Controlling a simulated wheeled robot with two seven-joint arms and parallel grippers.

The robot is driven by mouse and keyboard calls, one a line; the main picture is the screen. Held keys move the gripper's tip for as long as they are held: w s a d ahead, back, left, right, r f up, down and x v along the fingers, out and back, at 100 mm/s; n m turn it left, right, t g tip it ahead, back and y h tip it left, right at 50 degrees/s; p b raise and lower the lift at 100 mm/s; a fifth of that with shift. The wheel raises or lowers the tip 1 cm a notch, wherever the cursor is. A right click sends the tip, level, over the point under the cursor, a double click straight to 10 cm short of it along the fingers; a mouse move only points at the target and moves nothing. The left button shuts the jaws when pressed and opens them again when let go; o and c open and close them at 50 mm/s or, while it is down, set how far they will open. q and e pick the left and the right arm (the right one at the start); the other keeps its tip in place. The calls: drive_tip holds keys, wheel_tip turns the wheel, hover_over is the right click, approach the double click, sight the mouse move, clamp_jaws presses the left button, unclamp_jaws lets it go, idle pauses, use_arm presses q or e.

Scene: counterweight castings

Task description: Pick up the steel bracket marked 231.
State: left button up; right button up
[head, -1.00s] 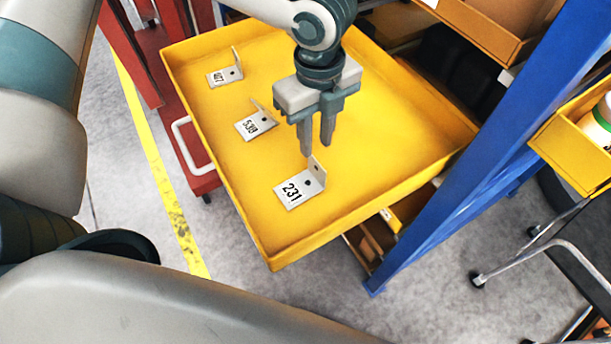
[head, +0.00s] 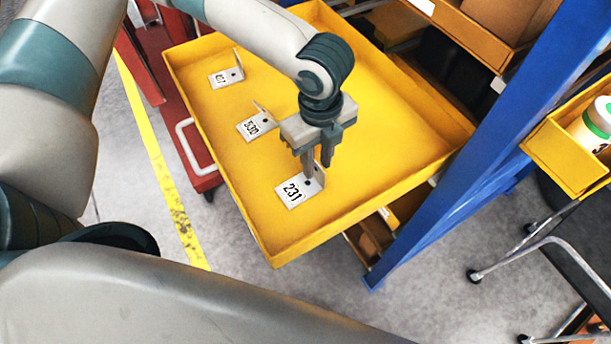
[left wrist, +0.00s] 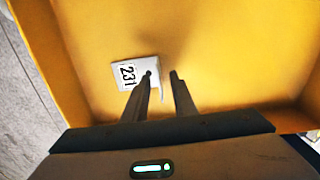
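The steel bracket marked 231 (head: 294,192) is an L-shaped plate with a black number on a white label, lying in the near part of a yellow tray (head: 408,182). Its flange stands up on the right side. It also shows in the left wrist view (left wrist: 127,74). My left gripper (head: 317,169) points down over the flange, open. In the left wrist view its two fingertips (left wrist: 161,74) are apart, with the flange edge appearing between them. I cannot tell whether either finger touches it. My right gripper is not in view.
Two similar brackets lie in the tray, a middle one (head: 256,125) and a far one (head: 226,77); their numbers are hard to read. The tray has raised walls. A blue post (head: 462,170) and a yellow bin (head: 570,152) stand to the right.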

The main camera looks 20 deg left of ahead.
use_arm(q)
drive_tip(key=shift+f, duration=0.45)
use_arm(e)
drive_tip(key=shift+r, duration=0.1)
use_arm(q)
drive_tip(key=c, duration=0.5)
clamp_jaws()
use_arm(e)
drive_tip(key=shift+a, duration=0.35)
use_arm(q)
drive_tip(key=shift+r, duration=0.2)
